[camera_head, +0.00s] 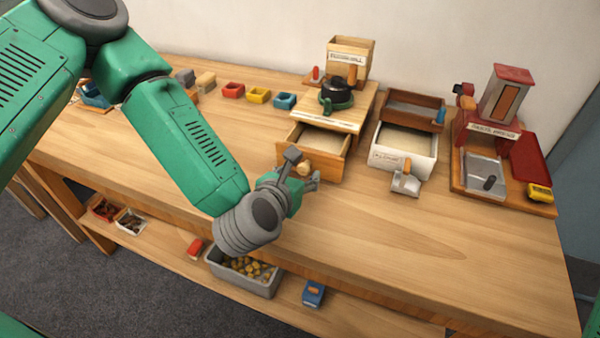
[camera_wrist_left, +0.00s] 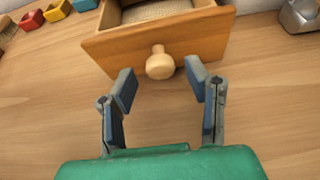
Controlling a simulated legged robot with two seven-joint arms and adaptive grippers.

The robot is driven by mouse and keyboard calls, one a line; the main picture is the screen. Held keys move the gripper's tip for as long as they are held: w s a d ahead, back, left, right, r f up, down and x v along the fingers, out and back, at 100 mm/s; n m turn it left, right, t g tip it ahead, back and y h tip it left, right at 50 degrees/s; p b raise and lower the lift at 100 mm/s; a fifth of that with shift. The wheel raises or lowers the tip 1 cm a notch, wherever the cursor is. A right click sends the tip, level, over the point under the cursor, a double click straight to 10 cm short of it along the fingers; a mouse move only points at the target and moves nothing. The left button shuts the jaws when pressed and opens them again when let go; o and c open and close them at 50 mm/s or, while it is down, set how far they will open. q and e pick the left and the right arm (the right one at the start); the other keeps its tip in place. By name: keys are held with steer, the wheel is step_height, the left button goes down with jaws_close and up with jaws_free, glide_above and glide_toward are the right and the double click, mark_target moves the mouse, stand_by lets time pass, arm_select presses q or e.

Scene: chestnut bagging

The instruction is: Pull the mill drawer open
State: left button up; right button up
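The wooden mill (camera_head: 345,100) stands at the back of the bench, with a dark round part and a green ring on its top. Its drawer (camera_head: 328,141) stands partly out at the front, and pale contents show inside. The drawer front (camera_wrist_left: 200,42) and its round wooden knob (camera_wrist_left: 160,63) show in the left wrist view. My left gripper (camera_head: 302,168) is at the drawer front. In the left wrist view its two fingers (camera_wrist_left: 160,88) are apart, one on each side just short of the knob, with nothing between them. My right gripper is not in view.
Right of the mill is a white box (camera_head: 402,158) of pale contents with a metal scoop (camera_head: 406,181) in front. A red-topped device (camera_head: 502,95) stands further right. Small coloured bins (camera_head: 258,95) are left. The bench front is clear.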

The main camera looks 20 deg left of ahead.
arm_select(q)
steer(key=v, duration=0.7)
steer(key=shift+s, duration=0.25)
